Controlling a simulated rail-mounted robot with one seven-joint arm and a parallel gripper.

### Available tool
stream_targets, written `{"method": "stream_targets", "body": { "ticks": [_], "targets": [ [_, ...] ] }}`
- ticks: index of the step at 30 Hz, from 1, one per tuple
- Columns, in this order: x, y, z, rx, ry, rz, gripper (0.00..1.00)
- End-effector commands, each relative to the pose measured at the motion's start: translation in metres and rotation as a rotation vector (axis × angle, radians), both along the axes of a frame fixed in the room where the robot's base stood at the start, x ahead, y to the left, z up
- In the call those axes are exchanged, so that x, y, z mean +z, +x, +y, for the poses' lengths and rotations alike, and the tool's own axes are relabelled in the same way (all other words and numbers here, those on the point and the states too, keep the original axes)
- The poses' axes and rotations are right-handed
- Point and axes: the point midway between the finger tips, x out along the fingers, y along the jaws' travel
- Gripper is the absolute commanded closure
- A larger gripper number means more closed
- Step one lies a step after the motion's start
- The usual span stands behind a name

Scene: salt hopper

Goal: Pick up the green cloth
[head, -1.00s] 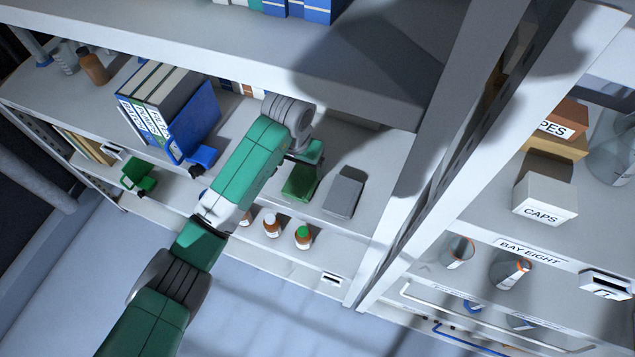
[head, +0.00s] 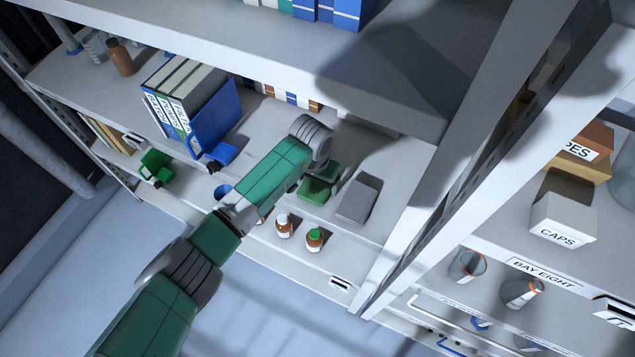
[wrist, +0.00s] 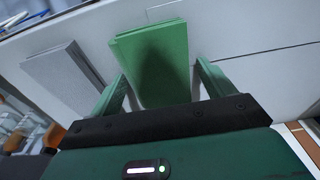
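The green cloth (head: 314,192) is a flat folded stack on the shelf, to the left of a grey folded cloth (head: 358,202). In the wrist view the green cloth (wrist: 152,62) lies ahead of my gripper (wrist: 160,70). The two green fingers are spread apart, one toward each side of the cloth's near end, with nothing held. I cannot tell whether they touch it or how high they are. In the head view my gripper (head: 330,171) is at the cloth's back edge, partly hidden by my wrist.
The grey cloth also shows in the wrist view (wrist: 68,78). Bottles (head: 314,239) stand in front on a lower level. Blue binders (head: 205,115) are to the left. A shelf overhangs above, and an upright post (head: 440,215) stands on the right.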

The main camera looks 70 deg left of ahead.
Motion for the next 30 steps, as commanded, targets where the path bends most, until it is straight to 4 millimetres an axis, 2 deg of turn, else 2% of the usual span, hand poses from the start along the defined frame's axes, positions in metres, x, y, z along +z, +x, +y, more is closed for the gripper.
{"method": "stream_targets", "body": {
  "ticks": [1,6,8,17,20,24,30],
  "targets": [
    [0.0,0.0,0.0,0.0,0.0,0.0,0.29],
    [0.0,0.0,0.0,0.0,0.0,0.0,0.63],
    [0.0,0.0,0.0,0.0,0.0,0.0,0.67],
    [0.005,0.0,0.0,-0.001,0.0,0.0,0.67],
    [0.015,0.001,0.0,0.0,-0.001,-0.002,0.67],
    [0.037,0.001,0.0,0.0,0.001,-0.002,0.67],
    [0.038,-0.034,-0.033,0.001,-0.004,-0.005,0.67]
  ]
}}
